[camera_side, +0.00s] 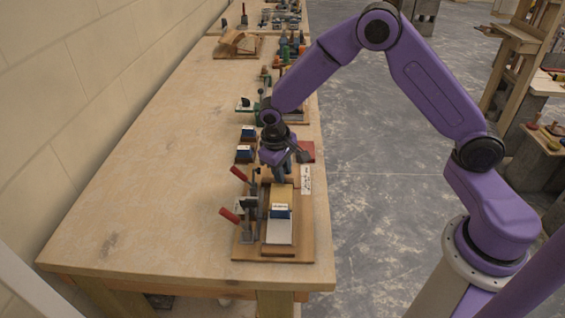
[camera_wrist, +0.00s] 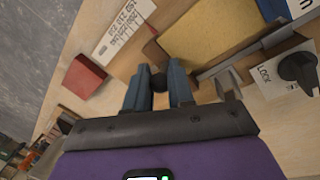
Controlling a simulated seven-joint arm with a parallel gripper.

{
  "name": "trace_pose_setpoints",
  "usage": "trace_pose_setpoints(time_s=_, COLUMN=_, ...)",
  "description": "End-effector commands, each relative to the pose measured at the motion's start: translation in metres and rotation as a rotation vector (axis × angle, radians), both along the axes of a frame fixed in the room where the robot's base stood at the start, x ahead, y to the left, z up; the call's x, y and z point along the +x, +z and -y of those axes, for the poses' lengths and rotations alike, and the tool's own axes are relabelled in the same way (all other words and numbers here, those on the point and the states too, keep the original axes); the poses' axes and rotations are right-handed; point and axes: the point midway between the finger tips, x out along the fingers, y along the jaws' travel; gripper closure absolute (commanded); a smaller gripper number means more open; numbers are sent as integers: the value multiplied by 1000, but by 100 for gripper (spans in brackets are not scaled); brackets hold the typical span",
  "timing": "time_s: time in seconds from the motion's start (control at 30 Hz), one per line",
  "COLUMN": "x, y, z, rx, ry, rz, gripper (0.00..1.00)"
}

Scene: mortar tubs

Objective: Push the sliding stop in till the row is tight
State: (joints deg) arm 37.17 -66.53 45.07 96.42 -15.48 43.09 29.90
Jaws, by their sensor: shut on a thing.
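The row lies on a wooden board (camera_side: 304,243) near the table's front end: a yellow block (camera_side: 281,192), a blue block with a white label (camera_side: 280,212) and a pale block (camera_side: 279,233). The wrist view shows the yellow block (camera_wrist: 215,38) large. My gripper (camera_side: 286,176) is at the far end of the row. Its blue fingers (camera_wrist: 159,88) are shut on a dark knob (camera_wrist: 158,80), which seems to belong to the sliding stop (camera_wrist: 155,51), a brown piece beside the yellow block. I cannot tell whether stop and block touch.
Two red-handled clamps (camera_side: 238,173) (camera_side: 229,215) stand left of the row. A black lock knob (camera_wrist: 298,69) sits on a "LOCK" label. A printed scale card (camera_wrist: 122,28) and a red block (camera_wrist: 85,76) lie nearby. The table's left side is clear.

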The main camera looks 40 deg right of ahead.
Motion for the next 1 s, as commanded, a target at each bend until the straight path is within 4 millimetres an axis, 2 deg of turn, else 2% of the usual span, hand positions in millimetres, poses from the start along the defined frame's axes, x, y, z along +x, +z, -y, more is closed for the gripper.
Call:
trace_pose_setpoints(time_s=0.27, x=-2, y=0, z=-4, rx=2, ry=3, rz=1, gripper=99)
trace_pose_setpoints(time_s=0.3, x=-2, y=0, z=-4, rx=2, ry=3, rz=1, gripper=71)
trace_pose_setpoints(time_s=0.37, x=-2, y=0, z=-4, rx=2, ry=3, rz=1, gripper=53)
trace_pose_setpoints(time_s=0.73, x=-1, y=4, z=-3, rx=1, ry=1, rz=2, gripper=53)
trace_pose_setpoints(time_s=0.87, x=-1, y=19, z=-6, rx=3, ry=2, rz=4, gripper=53)
trace_pose_setpoints(time_s=1.0, x=-2, y=45, z=-11, rx=3, ry=2, rz=6, gripper=53)
